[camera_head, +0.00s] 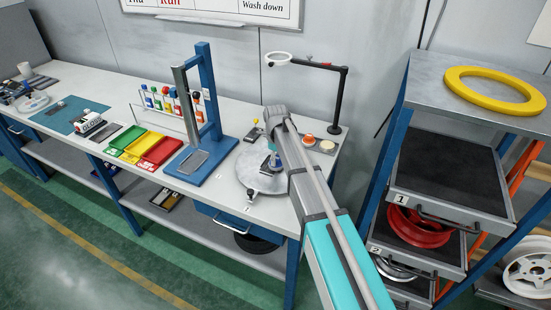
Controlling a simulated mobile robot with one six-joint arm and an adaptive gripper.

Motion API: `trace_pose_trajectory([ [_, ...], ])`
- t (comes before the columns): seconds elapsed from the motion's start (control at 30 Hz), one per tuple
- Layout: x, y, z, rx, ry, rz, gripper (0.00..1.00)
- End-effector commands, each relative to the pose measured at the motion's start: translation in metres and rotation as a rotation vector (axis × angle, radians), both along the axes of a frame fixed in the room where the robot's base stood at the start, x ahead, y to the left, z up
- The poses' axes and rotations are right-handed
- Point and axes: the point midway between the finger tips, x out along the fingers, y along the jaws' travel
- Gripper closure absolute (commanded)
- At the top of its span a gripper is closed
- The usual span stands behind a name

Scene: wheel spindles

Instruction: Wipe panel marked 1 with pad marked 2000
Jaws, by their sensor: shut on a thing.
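A round grey panel (252,179) lies on the bench near its front edge. A small label stands by its front rim, too small to read for sure. My gripper (273,158) is over the panel, largely hidden by my arm. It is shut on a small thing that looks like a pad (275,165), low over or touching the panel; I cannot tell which. No 2000 mark is readable. An orange round pad (308,139) and a cream one (327,145) sit in a grey holder to the right of my arm, their marks unreadable.
A blue press stand (208,150) rises left of the panel. Green, yellow and red trays (134,146) and a rack of coloured bottles (160,99) stand further left. A ring on a dark post (341,95) stands behind. A drawer rack with wheels (455,170) is at right.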

Motion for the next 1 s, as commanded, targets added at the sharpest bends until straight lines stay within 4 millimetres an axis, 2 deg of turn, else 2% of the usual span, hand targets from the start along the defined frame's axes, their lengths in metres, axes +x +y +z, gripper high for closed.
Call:
trace_pose_trajectory([
  [0.53,0.001,0.003,-0.003,0.0,0.0,0.0,0.86],
  [1.0,0.012,0.029,-0.001,0.0,0.0,0.001,0.86],
])
